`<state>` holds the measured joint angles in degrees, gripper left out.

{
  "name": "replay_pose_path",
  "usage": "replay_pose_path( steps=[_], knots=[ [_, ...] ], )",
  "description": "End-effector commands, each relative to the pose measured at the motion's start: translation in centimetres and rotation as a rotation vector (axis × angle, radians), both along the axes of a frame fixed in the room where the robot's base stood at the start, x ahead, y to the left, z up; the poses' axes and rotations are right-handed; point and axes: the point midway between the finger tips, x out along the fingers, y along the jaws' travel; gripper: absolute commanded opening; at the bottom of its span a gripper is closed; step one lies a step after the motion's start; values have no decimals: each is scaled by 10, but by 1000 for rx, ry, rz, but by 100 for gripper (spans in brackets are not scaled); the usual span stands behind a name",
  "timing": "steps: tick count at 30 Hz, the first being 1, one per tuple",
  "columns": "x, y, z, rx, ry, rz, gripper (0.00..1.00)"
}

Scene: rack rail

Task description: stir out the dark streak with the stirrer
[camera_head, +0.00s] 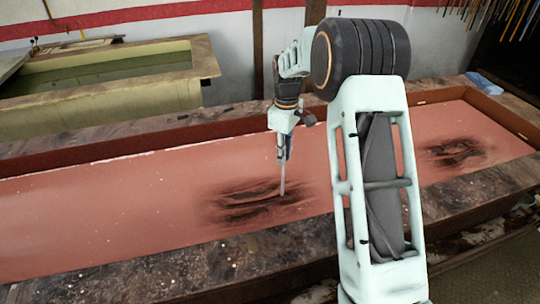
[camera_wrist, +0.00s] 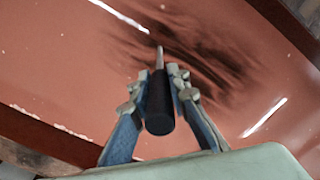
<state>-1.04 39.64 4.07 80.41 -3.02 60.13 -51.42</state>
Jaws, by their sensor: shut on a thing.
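My gripper (camera_head: 284,150) is shut on the stirrer, pointing down over the trough. The stirrer's pale rod (camera_head: 283,178) reaches down to the dark streak (camera_head: 240,204) in the reddish liquid, at the streak's right part. In the wrist view, the stirrer's black handle (camera_wrist: 160,104) sits between the two fingers of my gripper (camera_wrist: 167,82), and its thin tip lies over the dark streak (camera_wrist: 205,55). I cannot tell how deep the tip is. A second dark patch (camera_head: 455,152) lies farther right in the same liquid.
The long trough has dark, stained rims (camera_head: 160,275) in front and behind. A yellowish tank (camera_head: 110,105) of greenish liquid stands at the back left. A blue cloth (camera_head: 484,84) lies on the far right rim. The liquid's left part is open.

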Motion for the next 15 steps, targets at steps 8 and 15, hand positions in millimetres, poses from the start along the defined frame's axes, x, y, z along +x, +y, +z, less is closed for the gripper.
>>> replay_pose_path(
  steps=[8,15],
  knots=[
    [3,-13,1,1,-2,3,0],
    [-4,23,1,1,-2,6,0]
  ],
)
